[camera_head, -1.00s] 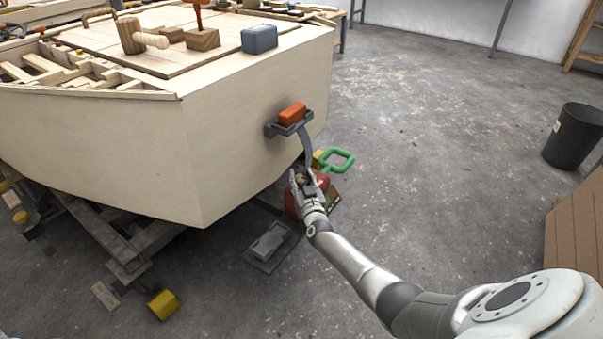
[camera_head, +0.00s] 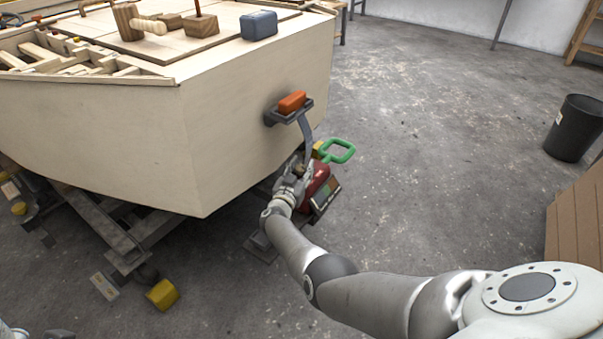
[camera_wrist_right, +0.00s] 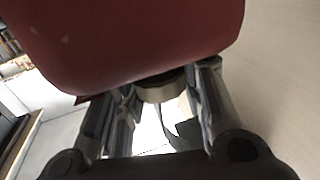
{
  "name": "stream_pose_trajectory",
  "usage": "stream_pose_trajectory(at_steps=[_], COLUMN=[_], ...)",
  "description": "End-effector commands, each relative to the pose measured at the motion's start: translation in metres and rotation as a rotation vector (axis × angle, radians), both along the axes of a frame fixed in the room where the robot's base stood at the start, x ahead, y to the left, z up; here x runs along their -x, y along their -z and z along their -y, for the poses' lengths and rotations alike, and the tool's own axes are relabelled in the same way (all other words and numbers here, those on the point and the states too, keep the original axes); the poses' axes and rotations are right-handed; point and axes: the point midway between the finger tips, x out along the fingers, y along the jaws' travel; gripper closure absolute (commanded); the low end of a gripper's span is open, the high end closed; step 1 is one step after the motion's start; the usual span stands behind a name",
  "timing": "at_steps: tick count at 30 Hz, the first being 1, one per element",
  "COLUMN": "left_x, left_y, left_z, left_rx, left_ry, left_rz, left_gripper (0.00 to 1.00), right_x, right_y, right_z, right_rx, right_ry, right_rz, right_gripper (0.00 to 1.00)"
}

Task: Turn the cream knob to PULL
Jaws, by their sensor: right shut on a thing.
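The cream knob (camera_wrist_right: 160,90) shows in the right wrist view as a pale round rim with a dark part above it, under a red body (camera_wrist_right: 130,40). My right gripper (camera_wrist_right: 155,95) has a finger on each side of the knob and is shut on it. The knob's markings, including PULL, cannot be read. In the head view my right gripper (camera_head: 298,170) is at the left side of the red unit (camera_head: 318,184), which stands low by the hull corner. The knob is hidden there by the gripper. My left gripper is not clearly in view.
The plywood hull (camera_head: 255,130) is close on the left of my right gripper. A bracket holding an orange block (camera_head: 292,102) sticks out above it, with a grey strap (camera_head: 306,128) hanging down. A green loop handle (camera_head: 337,151) is just right.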

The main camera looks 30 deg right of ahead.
Motion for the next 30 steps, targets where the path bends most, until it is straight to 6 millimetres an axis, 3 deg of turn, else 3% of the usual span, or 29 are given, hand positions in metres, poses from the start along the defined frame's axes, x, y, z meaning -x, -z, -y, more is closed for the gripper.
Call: stream_pose_trajectory(at_steps=[7, 20, 21, 26, 30], left_x=[-0.0005, -0.0019, -0.0019, -0.0014, -0.0011], left_y=[0.0103, 0.0061, 0.0061, 0.0057, 0.0056], left_z=[0.0002, 0.0009, 0.0009, 0.0007, 0.0005], left_rx=[-0.001, -0.004, -0.004, -0.003, -0.002], left_ry=[0.000, 0.000, 0.000, 0.000, 0.000], left_rz=[-0.001, 0.011, 0.012, 0.013, 0.012], left_gripper=[0.41, 0.41, 0.41, 0.41, 0.41], right_x=[-0.0007, -0.0004, -0.0005, -0.0005, -0.0003], right_y=[0.0008, -0.0013, -0.0013, -0.0013, -0.0010], right_z=[-0.0006, 0.0003, 0.0004, 0.0004, 0.0005], right_rx=[-0.001, 0.001, 0.001, 0.001, 0.001], right_ry=[0.054, 0.066, 0.066, 0.066, 0.066], right_rz=[0.001, 0.002, 0.002, 0.002, 0.002], right_gripper=[0.88, 0.88, 0.63, 0.43, 0.42])
